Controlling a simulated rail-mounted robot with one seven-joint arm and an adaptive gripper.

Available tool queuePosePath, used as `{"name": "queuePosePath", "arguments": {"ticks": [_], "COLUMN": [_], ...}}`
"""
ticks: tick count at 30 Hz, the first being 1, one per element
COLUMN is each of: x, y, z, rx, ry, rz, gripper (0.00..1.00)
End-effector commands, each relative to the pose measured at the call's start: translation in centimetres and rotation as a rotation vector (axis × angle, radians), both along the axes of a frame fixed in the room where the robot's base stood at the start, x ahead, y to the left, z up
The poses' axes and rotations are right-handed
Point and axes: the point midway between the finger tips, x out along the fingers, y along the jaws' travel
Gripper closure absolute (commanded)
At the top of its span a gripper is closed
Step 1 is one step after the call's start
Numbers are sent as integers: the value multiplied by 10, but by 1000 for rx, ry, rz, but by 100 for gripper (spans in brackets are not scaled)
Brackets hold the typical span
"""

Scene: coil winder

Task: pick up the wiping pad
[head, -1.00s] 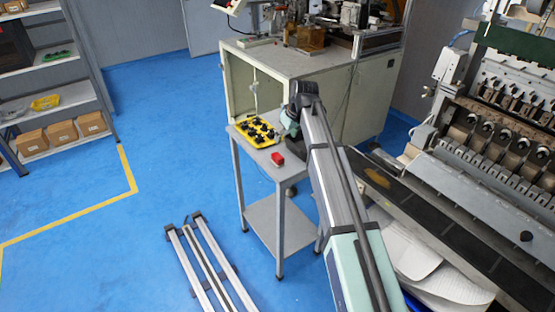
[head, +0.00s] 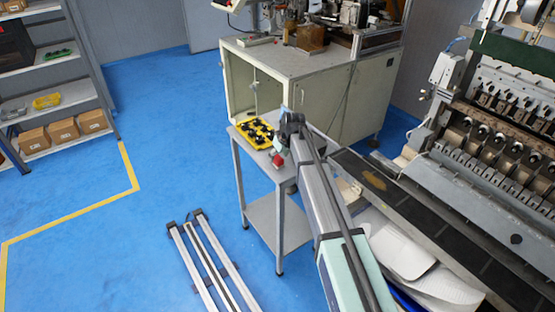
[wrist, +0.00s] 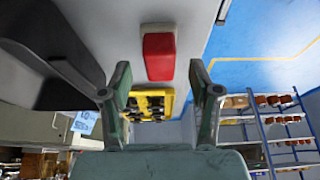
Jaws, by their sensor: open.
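The wiping pad looks like a small red block with a pale end (wrist: 158,56). It lies on the top of a small grey table, and in the head view it shows as a red patch (head: 278,161) partly hidden by my gripper. My gripper (wrist: 160,82) is open and empty. In the wrist view the pad lies just beyond the fingertips, roughly centred between them. I see no contact, and the exact gap is hard to judge.
A yellow tray (head: 247,134) with several black parts sits beside the pad on the grey table (head: 246,150). A cream cabinet (head: 322,82) stands behind. A large winding machine (head: 490,150) stands at the right. Open blue floor (head: 165,100) lies to the left.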

Motion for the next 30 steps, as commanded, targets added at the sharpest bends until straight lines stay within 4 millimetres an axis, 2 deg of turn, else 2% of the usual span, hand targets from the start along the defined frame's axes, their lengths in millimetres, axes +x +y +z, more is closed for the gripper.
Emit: {"name": "queuePosePath", "arguments": {"ticks": [6, 12, 13, 15, 17, 18, 30], "x": [6, 6, 6, 6, 6, 6, 6], "y": [6, 6, 6, 6, 6, 6, 5], "z": [-20, -21, -21, -21, -21, -21, -21], "rx": [0, -1, -1, -1, -1, -1, -1], "ry": [1, 1, 1, 1, 1, 1, 1], "rz": [0, 0, 0, 0, 0, 0, 0], "gripper": [38, 38, 45, 69, 91, 98, 100]}}
